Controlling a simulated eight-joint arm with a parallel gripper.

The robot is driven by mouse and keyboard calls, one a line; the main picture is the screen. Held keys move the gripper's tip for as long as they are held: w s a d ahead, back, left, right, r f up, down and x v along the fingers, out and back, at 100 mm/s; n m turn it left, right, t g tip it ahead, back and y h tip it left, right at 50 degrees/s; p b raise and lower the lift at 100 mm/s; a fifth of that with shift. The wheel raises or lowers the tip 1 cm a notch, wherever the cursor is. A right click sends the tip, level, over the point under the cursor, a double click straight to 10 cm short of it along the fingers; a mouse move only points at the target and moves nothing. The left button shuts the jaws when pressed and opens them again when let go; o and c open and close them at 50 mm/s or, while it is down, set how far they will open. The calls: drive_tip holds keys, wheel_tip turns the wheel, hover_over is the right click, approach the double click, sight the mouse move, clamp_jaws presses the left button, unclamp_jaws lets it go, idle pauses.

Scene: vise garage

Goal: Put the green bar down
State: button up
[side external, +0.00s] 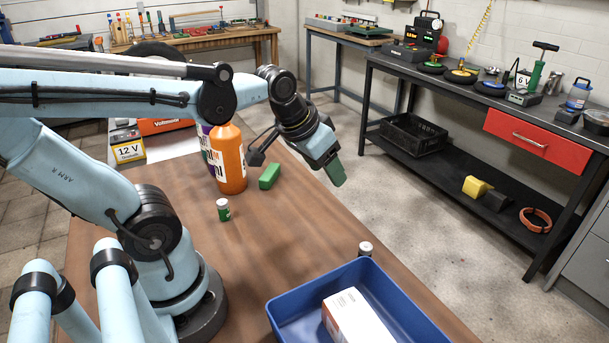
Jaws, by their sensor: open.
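A green bar (269,176) lies on the brown wooden table, just right of the foot of an orange bottle (230,158). My gripper (331,172) hangs to the right of this bar, above and apart from it, near the table's right edge. A green piece shows at the gripper's tip. I cannot tell whether it is a finger or a separate thing. The gripper is open, but the gap between its fingers is hard to see from here.
A small green-and-white container (223,210) and another small white-capped one (365,249) stand on the brown table (290,235). A blue tray (285,316) holding a white box (352,316) is at the front. Clear table lies between the containers. A dark workbench (450,85) stands beyond.

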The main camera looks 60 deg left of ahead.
drive_tip(key=shift+m+t+h, duration=0.4)
drive_tip(key=shift+m+t, duration=0.3)
drive_tip(key=shift+m, duration=0.1)
drive_tip(key=d, duration=0.1)
drive_tip(key=s+d, duration=0.1)
drive_tip(key=d+f, duration=0.1)
drive_tip(key=d, duration=0.1)
drive_tip(key=shift+s+d+f, duration=0.1)
drive_tip(key=shift+s, duration=0.2)
drive_tip(key=shift+o, duration=0.4)
drive_tip(key=w+a+r+n+g+y, duration=0.1)
drive_tip(key=w+a+n+g, duration=0.2)
drive_tip(key=a, duration=0.8)
drive_tip(key=w+a+r+n+g, duration=0.1)
drive_tip(key=w+a+n+g, duration=0.25)
drive_tip(key=a, duration=0.85)
drive_tip(key=s+a+f+n+h, duration=0.1)
drive_tip(key=s+a+f+n, duration=0.1)
drive_tip(key=a, duration=0.7)
drive_tip(key=shift+s+f+g, duration=0.35)
drive_tip(key=shift+s+f, duration=0.2)
drive_tip(key=shift+f, duration=0.25)
drive_tip(key=shift+n, duration=0.25)
